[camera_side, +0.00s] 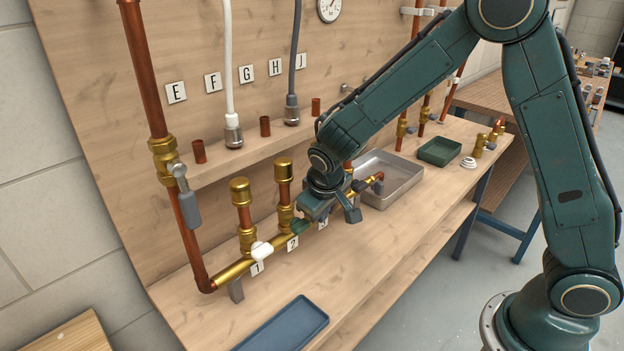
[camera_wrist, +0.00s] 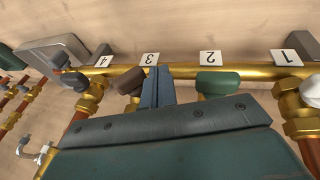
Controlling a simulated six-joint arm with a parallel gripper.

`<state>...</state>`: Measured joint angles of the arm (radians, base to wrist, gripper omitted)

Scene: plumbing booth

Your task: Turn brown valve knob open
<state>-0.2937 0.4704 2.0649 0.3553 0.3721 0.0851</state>
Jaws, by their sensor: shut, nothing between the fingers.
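The brown valve knob (camera_wrist: 129,82) sits on the brass manifold pipe by label 3 (camera_wrist: 149,59) in the wrist view. My gripper (camera_wrist: 157,73) is shut and empty. Its fingers stand just right of the brown knob in that view, very close to it; I cannot tell whether they touch. In the side view my gripper (camera_side: 318,210) is down at the manifold and hides the brown knob.
A green knob (camera_wrist: 218,83) is right of my fingers by label 2, and a white knob (camera_side: 262,250) is by label 1. A grey knob (camera_wrist: 70,79) is by label 4. A blue tray (camera_side: 285,326) lies in front; a metal tray (camera_side: 402,186) stands beyond.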

